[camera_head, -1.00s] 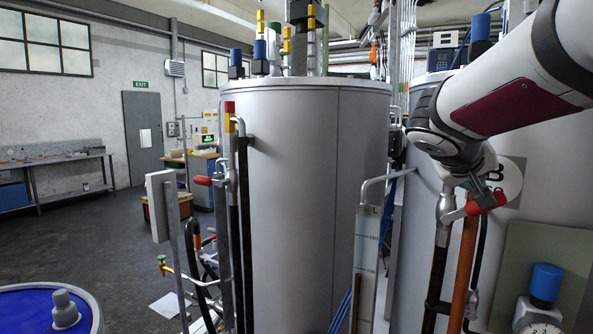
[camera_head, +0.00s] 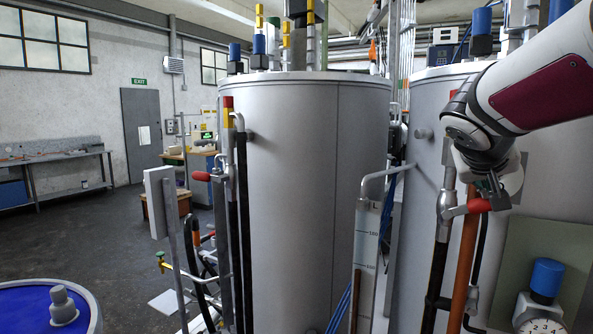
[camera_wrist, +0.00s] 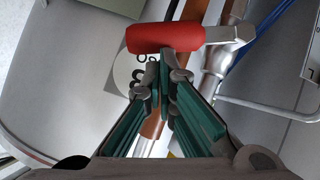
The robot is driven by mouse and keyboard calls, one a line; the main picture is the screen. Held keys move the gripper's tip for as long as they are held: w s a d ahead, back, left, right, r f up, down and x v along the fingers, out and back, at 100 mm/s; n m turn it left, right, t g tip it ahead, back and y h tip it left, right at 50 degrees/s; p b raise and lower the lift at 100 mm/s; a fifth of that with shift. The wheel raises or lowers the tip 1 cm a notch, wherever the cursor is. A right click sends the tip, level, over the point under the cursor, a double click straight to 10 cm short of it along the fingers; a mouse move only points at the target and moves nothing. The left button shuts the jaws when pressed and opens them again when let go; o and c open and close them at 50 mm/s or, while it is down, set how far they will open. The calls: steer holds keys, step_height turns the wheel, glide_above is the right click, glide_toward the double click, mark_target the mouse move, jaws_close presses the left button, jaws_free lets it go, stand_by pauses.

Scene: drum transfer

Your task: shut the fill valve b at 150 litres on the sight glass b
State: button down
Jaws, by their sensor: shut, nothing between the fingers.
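Fill valve b has a red-ended lever (camera_head: 479,206) on a grey valve body (camera_head: 446,204) in front of the right tank. The lever sticks out to the right. My gripper (camera_head: 493,196) is shut and empty, right at the lever's red end. In the wrist view the red grip (camera_wrist: 165,38) lies across just beyond my closed fingertips (camera_wrist: 163,68); I cannot tell whether they touch. Sight glass b (camera_head: 369,240) stands left of the valve, with a marked scale. A brown column (camera_head: 356,300) shows in its lower part, its top near the lower visible mark; the figures are too small to read surely.
The right tank (camera_head: 420,150) stands close behind the valve. An orange pipe (camera_head: 464,260) and dark hoses run below it. A dial gauge with a blue cap (camera_head: 546,282) is at lower right. Another tank (camera_head: 310,200) with its own red-handled valve (camera_head: 201,176) stands left.

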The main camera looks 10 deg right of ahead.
steer(key=shift+s+d+f+m+t+y+b, duration=0.15)
steer(key=shift+s+d+f+m+y, duration=0.15)
steer(key=shift+f, duration=0.2)
steer(key=shift+s+d+f+m+t+y+b, duration=0.15)
steer(key=shift+d+f+m+t+y, duration=0.1)
steer(key=shift+d+f+y, duration=0.15)
steer(key=shift+s+d+f+m+t+y+b, duration=0.1)
steer(key=shift+s+d+f+m+y, duration=0.15)
steer(key=shift+f, duration=0.3)
steer(key=shift+d, duration=0.1)
steer(key=shift+r, duration=0.15)
